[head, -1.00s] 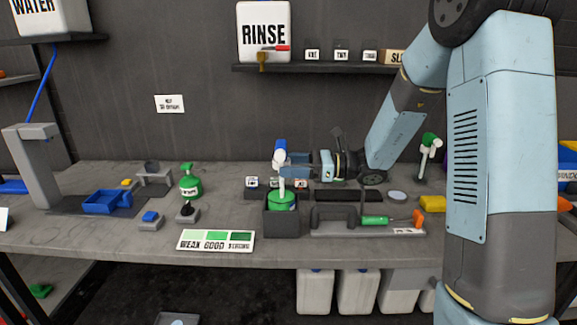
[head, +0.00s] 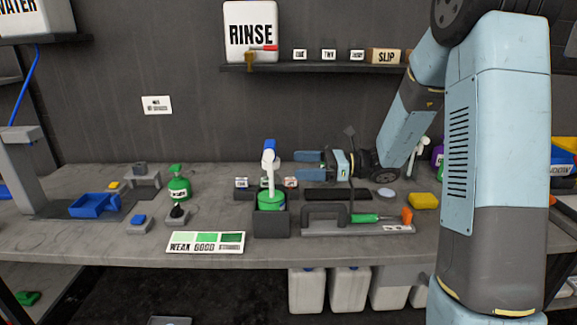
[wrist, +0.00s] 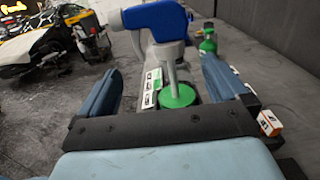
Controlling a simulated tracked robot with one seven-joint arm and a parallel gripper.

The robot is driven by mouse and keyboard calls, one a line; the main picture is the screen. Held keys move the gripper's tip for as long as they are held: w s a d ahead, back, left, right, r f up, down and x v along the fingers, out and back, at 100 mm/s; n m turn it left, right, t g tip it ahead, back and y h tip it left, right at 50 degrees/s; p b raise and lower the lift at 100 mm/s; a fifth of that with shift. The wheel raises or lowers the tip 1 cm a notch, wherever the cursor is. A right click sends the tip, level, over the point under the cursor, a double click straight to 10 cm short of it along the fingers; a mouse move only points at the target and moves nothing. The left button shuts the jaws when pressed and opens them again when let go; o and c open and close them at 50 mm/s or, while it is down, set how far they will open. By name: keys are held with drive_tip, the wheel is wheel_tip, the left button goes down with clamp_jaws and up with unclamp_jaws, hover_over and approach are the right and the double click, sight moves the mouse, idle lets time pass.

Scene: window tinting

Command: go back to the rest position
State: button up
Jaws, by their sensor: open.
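My gripper (head: 308,163) is open and empty above the bench, pointing left, just to the right of a spray bottle (head: 269,158) with a blue and white head and a green cap. The bottle stands upright in a dark grey holder (head: 271,222). In the wrist view the spray bottle (wrist: 160,22) shows ahead, between and beyond the two blue fingers (wrist: 160,88), apart from them. The lower part of the bottle is hidden by the holder.
The grey bench (head: 130,236) holds a green bottle (head: 178,188), a blue tray (head: 93,205), a WEAK/GOOD colour card (head: 205,242), a squeegee rack (head: 358,229) and a yellow sponge (head: 424,201). A shelf (head: 330,66) with a RINSE jug (head: 250,34) is on the wall behind.

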drive_tip(key=d, duration=0.7)
drive_tip(key=s+a+r+n+g+h, duration=0.1)
drive_tip(key=s+r+n+g+h, duration=0.2)
drive_tip(key=s+n+h, duration=1)
drive_tip(key=s+d+r+n+t+h, duration=0.4)
drive_tip(key=s+d+t, duration=0.3)
drive_tip(key=s, duration=0.5)
drive_tip(key=shift+d+n, duration=0.5)
drive_tip(key=shift+d, duration=0.2)
drive_tip(key=shift+s+d+r+n+t+h, duration=0.3)
drive_tip(key=shift+d+r+h, duration=0.1)
drive_tip(key=shift+h, duration=0.1)
drive_tip(key=shift+c, duration=0.4)
drive_tip(key=m+g+y, duration=0.5)
drive_tip(key=m+y, duration=1.3)
approach(278, 164)
drive_tip(key=shift+m, duration=0.3)
drive_tip(key=shift+w+a, duration=0.1)
drive_tip(key=shift+a, duration=4.55)
drive_tip(key=c, duration=1)
